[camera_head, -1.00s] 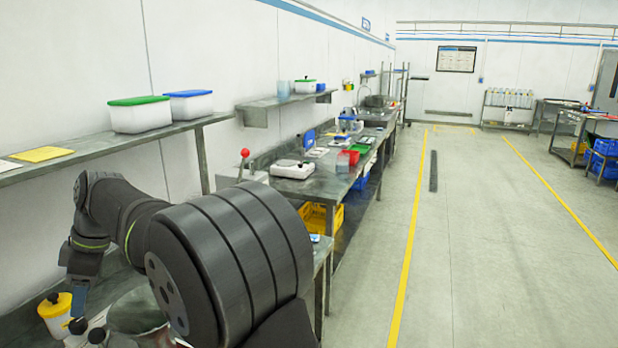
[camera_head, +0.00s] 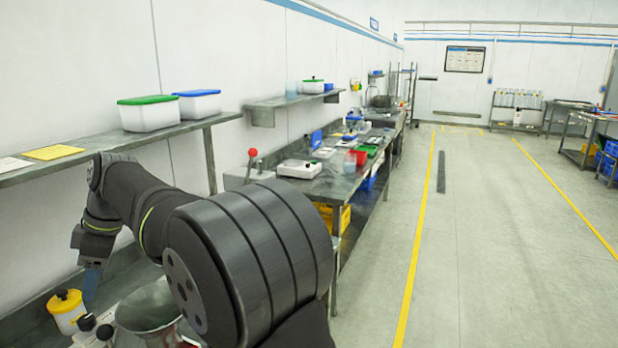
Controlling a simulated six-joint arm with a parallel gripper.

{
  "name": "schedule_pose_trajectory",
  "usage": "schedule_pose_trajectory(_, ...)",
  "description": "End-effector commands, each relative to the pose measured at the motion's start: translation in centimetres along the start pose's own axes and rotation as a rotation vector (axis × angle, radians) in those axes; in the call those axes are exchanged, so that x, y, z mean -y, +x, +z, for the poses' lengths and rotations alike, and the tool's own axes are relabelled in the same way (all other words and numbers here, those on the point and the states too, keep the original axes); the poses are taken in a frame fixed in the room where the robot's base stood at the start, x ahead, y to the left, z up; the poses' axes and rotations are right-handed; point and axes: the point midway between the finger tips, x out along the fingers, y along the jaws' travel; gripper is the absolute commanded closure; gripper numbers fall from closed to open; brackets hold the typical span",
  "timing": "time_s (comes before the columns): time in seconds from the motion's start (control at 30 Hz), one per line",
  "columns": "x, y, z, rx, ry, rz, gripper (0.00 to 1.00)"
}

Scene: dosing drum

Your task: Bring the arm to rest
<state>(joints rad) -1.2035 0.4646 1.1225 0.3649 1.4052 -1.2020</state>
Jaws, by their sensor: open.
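My arm fills the lower left of the head view. My gripper (camera_head: 91,283) hangs at the arm's end, pointing down at the left, above the bench. Its fingers are seen from the side, and nothing shows held in them. It is apart from a white jar with a yellow lid (camera_head: 67,311), which stands just below and to its left. A metal bowl or drum (camera_head: 149,308) sits to the right of the gripper, partly hidden behind my arm.
A wall shelf (camera_head: 180,130) above the arm carries a green-lidded box (camera_head: 149,113) and a blue-lidded box (camera_head: 197,103). A red-knobbed lever (camera_head: 252,154) stands behind my arm. A bench with a white scale (camera_head: 299,168) runs back along the wall. The floor at right is clear.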

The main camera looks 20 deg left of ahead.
Motion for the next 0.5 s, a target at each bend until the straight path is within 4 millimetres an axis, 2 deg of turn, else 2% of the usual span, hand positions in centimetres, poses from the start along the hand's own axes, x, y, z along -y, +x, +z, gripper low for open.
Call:
schedule_pose_trajectory(0.03,0.1,1.1,0.0,0.002,0.0,-0.004,0.48)
schedule_pose_trajectory(0.43,0.1,9.2,0.0,0.002,0.001,-0.003,0.48)
schedule_pose_trajectory(0.5,0.1,8.9,0.0,0.0,0.048,0.021,0.48)
